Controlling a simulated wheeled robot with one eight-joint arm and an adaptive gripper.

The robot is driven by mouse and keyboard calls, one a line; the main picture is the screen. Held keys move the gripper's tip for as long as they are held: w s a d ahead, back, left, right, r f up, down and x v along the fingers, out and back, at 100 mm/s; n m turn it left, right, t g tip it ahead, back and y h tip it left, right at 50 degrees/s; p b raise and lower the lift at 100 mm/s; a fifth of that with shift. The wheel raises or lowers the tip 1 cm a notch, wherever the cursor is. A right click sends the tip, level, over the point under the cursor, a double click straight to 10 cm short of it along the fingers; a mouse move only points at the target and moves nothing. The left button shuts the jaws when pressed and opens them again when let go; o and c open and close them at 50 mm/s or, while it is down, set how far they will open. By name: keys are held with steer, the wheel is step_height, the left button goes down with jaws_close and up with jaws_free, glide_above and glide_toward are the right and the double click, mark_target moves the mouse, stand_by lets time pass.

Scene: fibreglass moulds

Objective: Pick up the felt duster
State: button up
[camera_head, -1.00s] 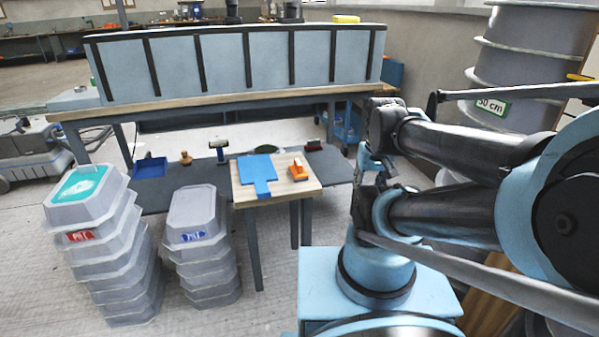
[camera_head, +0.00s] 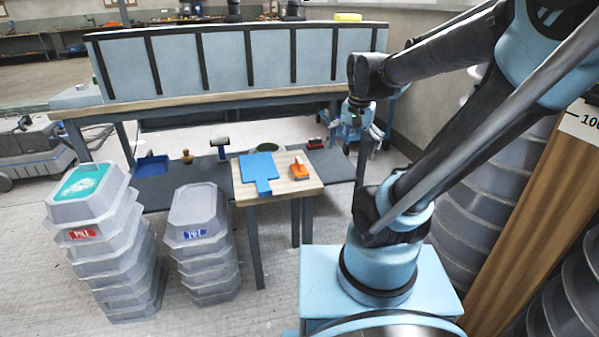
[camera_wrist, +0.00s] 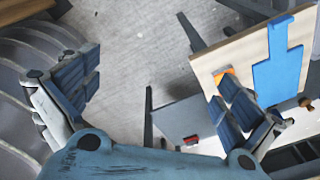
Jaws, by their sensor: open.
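I cannot tell for certain which small item is the felt duster. A red and black block (camera_head: 316,143) lies on the grey lower shelf; it also shows in the wrist view (camera_wrist: 190,140), beyond my gripper. An orange block with a pale top (camera_head: 299,170) sits on the small wooden tabletop beside a blue flat paddle (camera_head: 259,170). In the wrist view the orange block (camera_wrist: 224,71) is mostly hidden by my right finger. My gripper (camera_wrist: 160,66) is open and empty, fingers wide apart. In the head view my gripper (camera_head: 355,134) hangs right of the shelf, above floor level, apart from both blocks.
A long mould (camera_head: 220,65) stands on the bench behind. Stacked grey tubs (camera_head: 200,215) stand front left.

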steer(key=w+a+r+m, duration=0.2)
steer(key=w+a+m, duration=0.2)
steer(key=w+a, duration=0.5)
steer(key=m+g, duration=0.1)
steer(key=m, duration=0.5)
glide_above(300, 160)
steer(key=a, duration=0.1)
step_height(300, 160, down, 4)
step_height(300, 160, down, 12)
steer(key=shift+s+f, duration=0.1)
steer(key=shift+f, duration=0.05)
steer(key=shift+w+d+f, duration=0.1)
steer(key=shift+d+f, duration=0.1)
steer(key=shift+f, duration=0.75)
steer(key=shift+w+d+f, duration=0.1)
steer(key=shift+d+f, duration=0.1)
steer(key=shift+f, duration=1.5)
steer(key=c, duration=1.2)
